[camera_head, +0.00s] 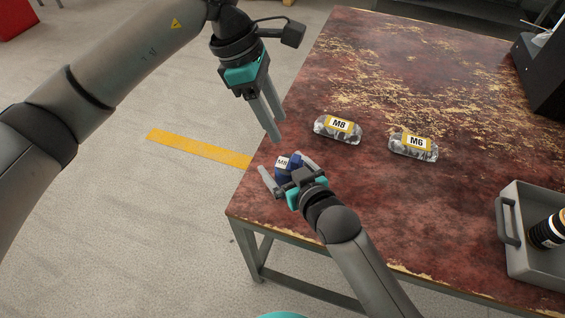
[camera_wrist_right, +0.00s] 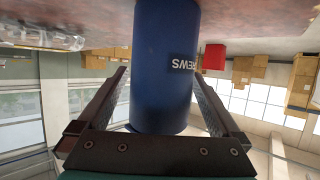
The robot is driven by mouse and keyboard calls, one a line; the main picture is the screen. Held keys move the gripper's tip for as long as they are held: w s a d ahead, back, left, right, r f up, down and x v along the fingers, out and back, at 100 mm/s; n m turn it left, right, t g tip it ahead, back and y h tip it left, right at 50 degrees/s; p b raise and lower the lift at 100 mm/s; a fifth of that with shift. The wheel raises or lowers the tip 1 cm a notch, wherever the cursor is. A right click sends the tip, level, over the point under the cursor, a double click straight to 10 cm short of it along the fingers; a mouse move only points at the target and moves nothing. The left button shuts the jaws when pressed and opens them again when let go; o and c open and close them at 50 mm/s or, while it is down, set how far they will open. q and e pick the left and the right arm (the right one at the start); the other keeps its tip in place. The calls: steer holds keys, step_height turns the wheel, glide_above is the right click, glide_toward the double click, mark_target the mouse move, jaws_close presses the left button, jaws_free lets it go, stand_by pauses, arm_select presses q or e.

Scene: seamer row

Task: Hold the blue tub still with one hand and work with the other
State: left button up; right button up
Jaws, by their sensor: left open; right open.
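The blue tub (camera_head: 288,173) stands on the worn red table near its left edge, partly hidden by my right gripper. My left gripper (camera_head: 279,129) is open and empty, pointing down, above and slightly behind the tub.
A clear bag labelled M8 (camera_head: 338,130) and one labelled M6 (camera_head: 414,147) lie on the table (camera_head: 400,215) behind and right of the tub. A grey bin (camera_head: 508,218) holding a black bottle (camera_head: 548,232) stands at right. A black box (camera_head: 542,75) is at back right.

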steer(key=shift+w+a+f, duration=0.15)
steer(key=shift+w+a, duration=0.05)
steer(key=shift+w, duration=0.1)
steer(key=c, duration=1.5)
arm_select(q)
steer(key=shift+c, duration=0.6)
steer(key=shift+s+d, duration=0.1)
steer(key=shift+d, duration=0.2)
steer(key=shift+c, duration=0.8)
steer(key=s+d+m+y, duration=0.1)
steer(key=d+m, duration=0.1)
steer(key=s+d+m, duration=0.1)
steer(key=d+m, duration=0.1)
steer(key=d, duration=0.1)
steer(key=s+d+m+y, duration=0.1)
steer(key=s+d+m, duration=0.1)
steer(key=d, duration=0.1)
steer(key=shift+r+m+y, duration=0.1)
steer(key=shift+m+y, duration=0.2)
jaws_close()
steer(key=s+d+m+t+y, duration=0.4)
steer(key=d+m+t+y, duration=0.1)
steer(key=m, duration=0.7)
steer(key=shift+s+d+f+t+y, duration=0.2)
steer(key=shift+d+t+y, duration=0.15)
steer(key=shift+t, duration=0.55)
